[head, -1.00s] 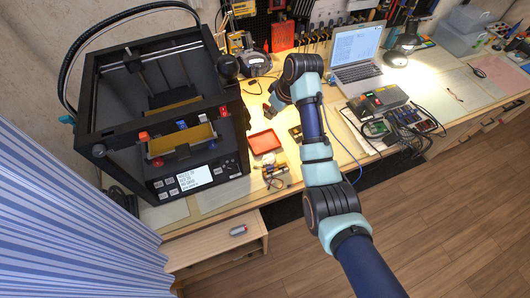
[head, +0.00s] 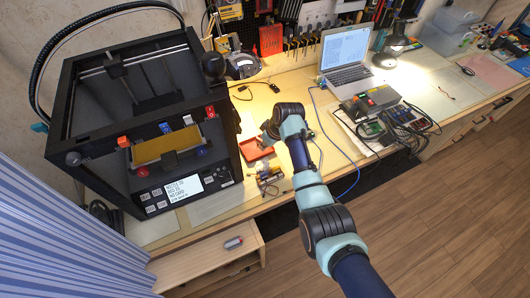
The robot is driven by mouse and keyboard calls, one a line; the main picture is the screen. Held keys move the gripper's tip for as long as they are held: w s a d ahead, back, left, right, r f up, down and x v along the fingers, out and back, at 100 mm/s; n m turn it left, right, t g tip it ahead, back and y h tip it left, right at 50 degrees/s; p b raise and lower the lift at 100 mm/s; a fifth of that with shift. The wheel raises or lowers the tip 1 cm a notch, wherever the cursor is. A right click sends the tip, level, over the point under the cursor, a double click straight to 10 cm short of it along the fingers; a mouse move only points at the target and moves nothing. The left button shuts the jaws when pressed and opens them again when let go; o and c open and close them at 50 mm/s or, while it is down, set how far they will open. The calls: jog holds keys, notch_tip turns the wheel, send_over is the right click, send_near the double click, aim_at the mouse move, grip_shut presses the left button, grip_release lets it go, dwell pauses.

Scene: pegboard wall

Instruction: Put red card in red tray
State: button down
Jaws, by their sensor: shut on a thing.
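The red tray (head: 256,149) lies on the workbench just right of the 3D printer, partly covered by the end of my arm. My gripper (head: 267,130) is small and partly hidden by my own wrist; it is above the tray's back right corner. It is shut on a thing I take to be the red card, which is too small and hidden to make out. I see no red card lying loose. I cannot tell how high the gripper is above the tray.
A black 3D printer (head: 150,140) stands close left of the tray. Small parts (head: 268,182) lie in front of it. A laptop (head: 346,58) stands at the back, and a power unit with cables (head: 370,102) lies to the right.

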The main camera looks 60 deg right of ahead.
notch_tip(320, 180, down, 4)
jog(key=shift+f+b, duration=0.2)
jog(key=shift+b, duration=0.6)
jog(key=shift+r, duration=0.1)
jog(key=c, duration=1.3)
grip_release()
jog(key=shift+o, duration=0.2)
jog(key=p+v, duration=0.4)
jog(key=v, duration=0.8)
jog(key=shift+p, duration=0.4)
jog(key=shift+s, duration=0.1)
